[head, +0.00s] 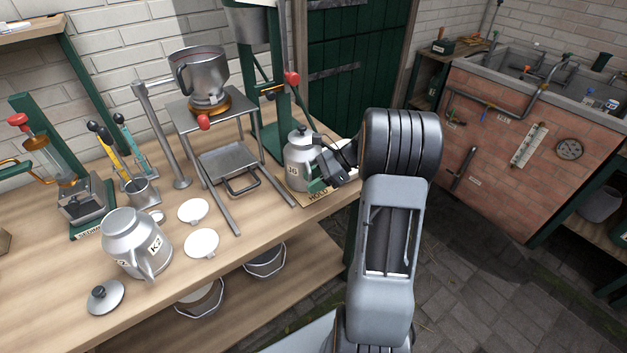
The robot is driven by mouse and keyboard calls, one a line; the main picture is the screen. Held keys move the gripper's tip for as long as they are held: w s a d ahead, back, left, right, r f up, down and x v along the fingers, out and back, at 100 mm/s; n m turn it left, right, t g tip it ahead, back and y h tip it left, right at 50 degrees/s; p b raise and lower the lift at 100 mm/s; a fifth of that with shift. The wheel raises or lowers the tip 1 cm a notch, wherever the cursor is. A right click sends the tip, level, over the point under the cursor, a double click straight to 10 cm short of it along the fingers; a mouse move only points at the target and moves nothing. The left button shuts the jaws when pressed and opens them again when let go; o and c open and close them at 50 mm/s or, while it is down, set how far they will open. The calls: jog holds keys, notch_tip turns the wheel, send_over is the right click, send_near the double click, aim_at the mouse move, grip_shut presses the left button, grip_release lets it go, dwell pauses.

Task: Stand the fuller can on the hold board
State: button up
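A grey metal can with its lid on (297,162) stands upright at the bench's right end, and a small label shows on its front. It stands at the hold board (318,193), whose lettered front edge shows below it. My gripper (322,178) is at the can's right side, close to or touching it. My arm and the can hide part of the fingers, so I cannot tell whether they are open or closed on it. A second can, labelled K2 (128,233), stands lidless at the front left, its lid (105,296) beside it.
Two white discs (193,210) (201,243) lie on the bench (260,222). A metal stand (228,160) holds a jug (198,78). A green press (262,60) rises behind the lidded can. Tools in a cup (140,190) stand left. The bench's front middle is clear.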

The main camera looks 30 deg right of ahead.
jog(key=shift+r, duration=0.15)
jog(key=shift+d+r, duration=0.15)
jog(key=shift+d, duration=0.05)
jog(key=v, duration=1.1)
jog(key=s+a+n+h, duration=0.5)
jog(key=s+a+n, duration=0.1)
jog(key=a+n, duration=0.4)
jog(key=s+a+n+h, duration=0.5)
jog(key=s+a+n, duration=0.2)
jog(key=a+n, duration=0.4)
jog(key=shift+f+h, duration=0.4)
jog(key=shift+f, duration=0.05)
jog(key=shift+s+a+p, duration=0.15)
jog(key=shift+p, duration=0.15)
jog(key=shift+t, duration=0.3)
notch_tip(320, 180, up, 5)
jog(key=p, duration=0.4)
jog(key=shift+r+p, duration=0.25)
jog(key=shift+p, duration=0.1)
